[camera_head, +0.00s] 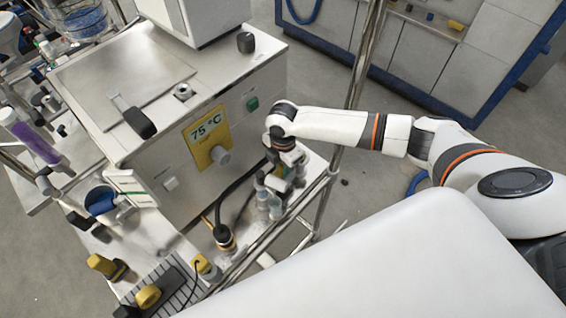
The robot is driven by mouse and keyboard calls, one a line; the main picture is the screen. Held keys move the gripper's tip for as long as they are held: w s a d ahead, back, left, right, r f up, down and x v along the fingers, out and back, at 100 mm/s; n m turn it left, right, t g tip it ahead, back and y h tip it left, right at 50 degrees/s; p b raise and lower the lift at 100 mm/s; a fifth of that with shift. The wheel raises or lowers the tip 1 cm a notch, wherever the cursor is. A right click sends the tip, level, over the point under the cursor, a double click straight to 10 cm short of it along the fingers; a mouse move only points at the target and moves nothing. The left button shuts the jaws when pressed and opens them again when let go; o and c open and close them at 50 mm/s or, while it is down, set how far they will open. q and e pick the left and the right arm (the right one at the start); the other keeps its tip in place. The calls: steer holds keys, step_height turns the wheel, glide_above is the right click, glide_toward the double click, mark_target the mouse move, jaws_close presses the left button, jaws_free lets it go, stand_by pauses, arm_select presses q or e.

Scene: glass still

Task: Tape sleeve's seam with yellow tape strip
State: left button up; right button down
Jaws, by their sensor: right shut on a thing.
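My right gripper (279,180) points down at the front right corner of the steel bath. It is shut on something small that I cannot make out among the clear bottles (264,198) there. A black hose (236,186) curves down just left of it to a black and tan fitting (224,237). The sleeve and its seam cannot be told apart clearly; the black covering on this hose may be it. A yellow roll (149,296) lies on a dark ribbed tray at the lower left. I cannot pick out a separate yellow tape strip. My left gripper is out of view.
The steel bath (180,185) with a yellow 75 °C display (207,142) fills the bench's middle. A metal post (362,60) and rail stand close to my right arm. Floor is clear at right.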

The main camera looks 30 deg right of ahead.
steer(key=shift+f+b, duration=0.3)
steer(key=shift+f, duration=0.15)
stand_by(0.4)
steer(key=c, duration=1.1)
jaws_free()
steer(key=shift+c, duration=0.2)
step_height(320, 180, up, 12)
steer(key=shift+b, duration=0.7)
